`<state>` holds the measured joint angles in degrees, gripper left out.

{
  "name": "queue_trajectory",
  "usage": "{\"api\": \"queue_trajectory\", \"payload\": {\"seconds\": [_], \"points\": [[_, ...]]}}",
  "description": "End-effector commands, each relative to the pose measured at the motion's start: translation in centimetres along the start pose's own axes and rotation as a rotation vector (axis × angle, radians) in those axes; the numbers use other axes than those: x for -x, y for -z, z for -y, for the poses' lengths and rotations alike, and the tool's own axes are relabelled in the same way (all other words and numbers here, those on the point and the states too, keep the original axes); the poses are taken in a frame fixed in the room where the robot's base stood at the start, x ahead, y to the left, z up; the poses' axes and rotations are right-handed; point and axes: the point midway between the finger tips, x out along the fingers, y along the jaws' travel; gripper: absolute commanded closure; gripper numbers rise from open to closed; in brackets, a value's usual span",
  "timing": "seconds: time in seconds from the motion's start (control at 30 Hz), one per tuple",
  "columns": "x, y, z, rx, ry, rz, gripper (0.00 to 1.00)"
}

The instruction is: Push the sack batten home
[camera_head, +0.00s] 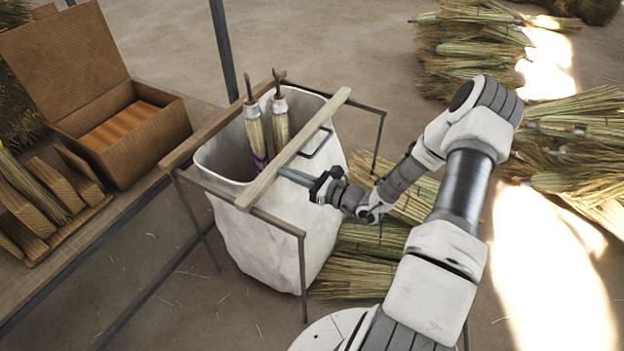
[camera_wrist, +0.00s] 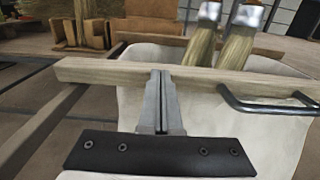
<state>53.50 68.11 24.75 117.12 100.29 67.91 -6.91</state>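The sack batten (camera_head: 300,142) is a pale wooden bar lying across the near side of the white sack (camera_head: 290,235). It also crosses the wrist view (camera_wrist: 220,82) from left to right. A dark U-shaped handle (camera_head: 318,142) is near the batten's right half; it also shows in the wrist view (camera_wrist: 265,106). My gripper (camera_head: 284,173) is level with the batten on its near side. In the wrist view my gripper's fingers (camera_wrist: 161,76) are together, with tips at or very near the batten's near face. I cannot tell if they touch. No object shows between the fingers.
A second wooden bar (camera_head: 212,132) lies along the sack's far side. Two brooms (camera_head: 255,135) stand in the sack, held by a thin dark frame (camera_head: 303,270). An open cardboard box (camera_head: 150,145) sits on the left bench. Straw bundles (camera_head: 470,50) lie on the floor at right.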

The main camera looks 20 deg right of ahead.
Motion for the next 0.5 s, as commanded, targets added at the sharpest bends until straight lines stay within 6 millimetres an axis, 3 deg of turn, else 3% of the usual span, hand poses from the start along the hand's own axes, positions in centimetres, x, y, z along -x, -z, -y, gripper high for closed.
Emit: {"api": "queue_trajectory", "payload": {"seconds": [0.2,0.5], "points": [[-3.6,-0.1,-0.1,0.000,-0.002,0.001,1.00],[-4.8,-0.1,0.0,0.001,0.000,0.002,1.00]]}}
